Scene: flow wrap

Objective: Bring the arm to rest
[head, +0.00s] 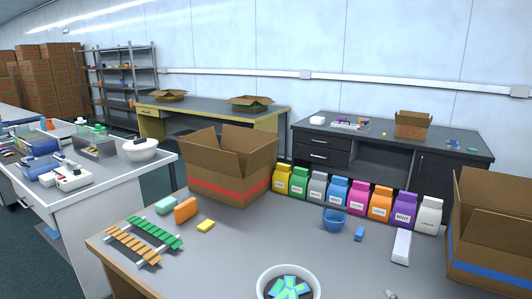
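Neither of my arms or grippers can be made out in the head view. The grey table (240,243) in front of me holds a white bowl (288,272) with several green-and-blue packets in it, at the front edge. A row of coloured bags (338,191), one labelled MINT, stands along the back of the table. An orange and green slatted rack (143,240) lies at the left.
An open box with a red stripe (229,186) stands at the back left, one with a blue stripe (490,262) at the right. A blue basket (334,220), white block (401,246) and yellow piece (206,226) lie between. The centre is mostly clear.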

